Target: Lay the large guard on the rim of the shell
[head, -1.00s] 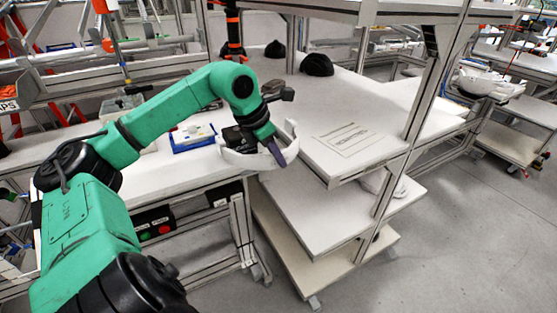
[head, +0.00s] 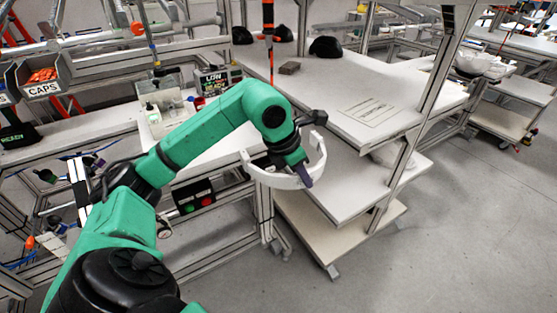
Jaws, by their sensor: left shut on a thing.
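My left gripper (head: 304,174) is shut on the large guard (head: 264,178), a white curved band, and holds it in the air in front of the shelf unit. The guard's far side curves up to the right behind the gripper, and my arm hides part of it. A white bowl-like thing that looks like a shell (head: 474,63) stands on a cart at the far right, well apart from the guard. My right gripper is not in view.
The shelf unit's top (head: 345,95) holds dark caps or shells (head: 326,47) at the back and a small brown block (head: 289,68). A metal post (head: 428,100) stands at its right. A bin of orange caps (head: 42,83) is at left. Grey floor (head: 470,230) is clear at right.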

